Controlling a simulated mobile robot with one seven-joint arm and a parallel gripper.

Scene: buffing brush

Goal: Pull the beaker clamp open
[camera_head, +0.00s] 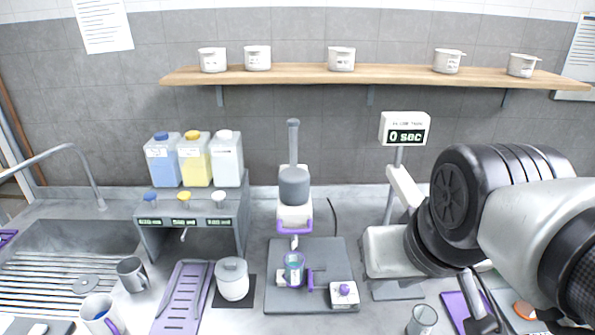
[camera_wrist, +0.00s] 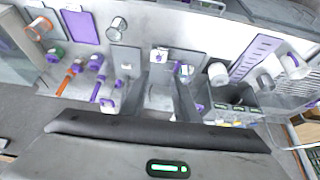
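The beaker (camera_head: 294,268), clear with bluish contents, stands on a dark grey plate (camera_head: 335,255) below a grey and white mixer head (camera_head: 294,190). The purple and white beaker clamp (camera_head: 313,280) sits at the beaker's right side, its handle to the right. It appears small in the wrist view (camera_wrist: 184,70), and I cannot tell whether its jaws are shut. My gripper (camera_head: 480,314) is at the lower right in the head view, apart from the clamp. In the wrist view its two grey fingers (camera_wrist: 166,82) stand apart with nothing visibly held between them.
A glass (camera_head: 422,320) and a purple mat (camera_head: 458,308) lie near my gripper. A white beaker (camera_head: 232,280), a purple rack (camera_head: 182,300) and mugs stand left. A timer display (camera_head: 407,136) rises behind.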

